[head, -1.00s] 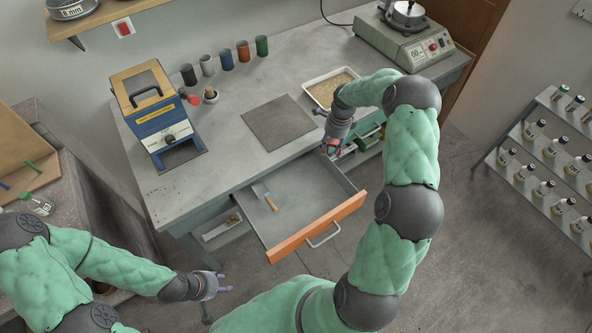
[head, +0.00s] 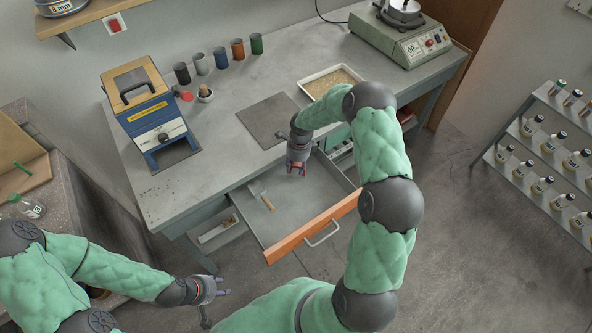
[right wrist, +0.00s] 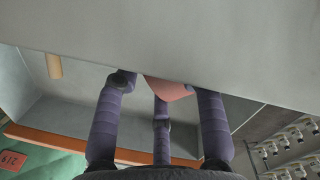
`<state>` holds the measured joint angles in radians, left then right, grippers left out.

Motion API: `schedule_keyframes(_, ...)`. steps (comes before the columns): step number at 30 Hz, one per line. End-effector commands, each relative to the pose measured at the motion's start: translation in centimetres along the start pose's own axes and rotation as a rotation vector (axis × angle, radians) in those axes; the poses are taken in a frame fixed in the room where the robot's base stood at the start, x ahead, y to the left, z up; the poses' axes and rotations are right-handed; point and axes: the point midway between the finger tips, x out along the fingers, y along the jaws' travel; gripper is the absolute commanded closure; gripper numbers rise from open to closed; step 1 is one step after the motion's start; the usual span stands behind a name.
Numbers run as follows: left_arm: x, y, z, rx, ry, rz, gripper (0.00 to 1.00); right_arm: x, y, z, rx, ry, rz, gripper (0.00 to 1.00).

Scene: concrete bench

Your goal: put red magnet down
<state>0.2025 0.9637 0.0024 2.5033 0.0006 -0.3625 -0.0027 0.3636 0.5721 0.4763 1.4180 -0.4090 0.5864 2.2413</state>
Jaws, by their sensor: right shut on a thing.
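The red magnet (right wrist: 168,88) is held between the purple fingers of my right gripper (right wrist: 160,95), and only part of it shows. In the head view my right gripper (head: 299,171) hangs over the back part of the open drawer (head: 296,210), near the bench's front edge. The magnet is mostly hidden there by the fingers. My left gripper (head: 224,292) is empty, with its fingers apart, low in front of the bench at the left.
A scraper with a wooden handle (head: 268,202) lies in the drawer's left part. The orange drawer front (head: 312,228) sticks out from the bench (head: 200,205). A dark square plate (head: 268,120) and a white tray (head: 333,82) are on top.

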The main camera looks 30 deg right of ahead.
Motion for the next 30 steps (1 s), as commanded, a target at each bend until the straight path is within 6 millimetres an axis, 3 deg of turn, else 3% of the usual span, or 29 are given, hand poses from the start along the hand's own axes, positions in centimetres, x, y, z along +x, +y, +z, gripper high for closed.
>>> schedule_keyframes(5,0.9,-0.3,0.0,0.0,0.0,0.0,0.6,2.6,-0.2,-0.4,0.002,0.0,0.0,1.0)
schedule_keyframes(17,1.2,-0.4,-0.1,0.0,0.0,0.0,0.6,3.0,-0.2,-0.4,0.001,0.0,-0.001,1.0)
schedule_keyframes(18,1.1,-0.4,0.0,0.0,0.0,0.0,0.6,3.0,-0.1,-0.5,0.001,0.0,0.001,0.51)
schedule_keyframes(30,0.8,-0.3,0.0,0.0,0.0,0.0,0.6,2.7,-0.1,-0.4,0.001,0.0,0.001,0.51)
